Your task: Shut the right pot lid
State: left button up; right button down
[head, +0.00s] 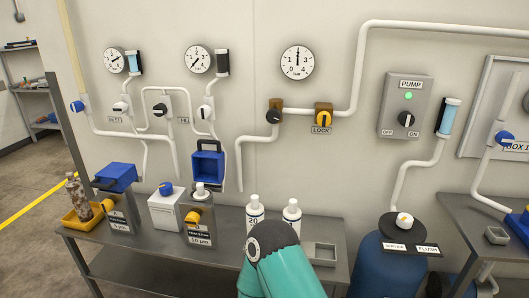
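In the head view, the right pot (201,222) is a grey box labelled 10 µm, with a yellow latch on its front. Its blue lid (208,168) stands up behind it, open, with a dark handle at the top. A white-capped cartridge (200,190) shows at the pot's open top. The left pot (122,215), labelled 5 µm, has a blue lid (117,173) over its top; I cannot tell if it sits flush. A teal link of my arm rises at bottom centre, but neither gripper shows.
A white box (166,212) with a blue knob stands between the pots. A yellow tray (82,220) holds a brownish bottle at the left. Pipes and gauges line the wall behind.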

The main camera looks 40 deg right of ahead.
aim_at(208, 166)
jog(key=z, duration=0.1)
jog(key=k, duration=0.4)
jog(key=z, duration=0.6)
jog(key=i, duration=0.95)
jog(key=z, duration=0.05)
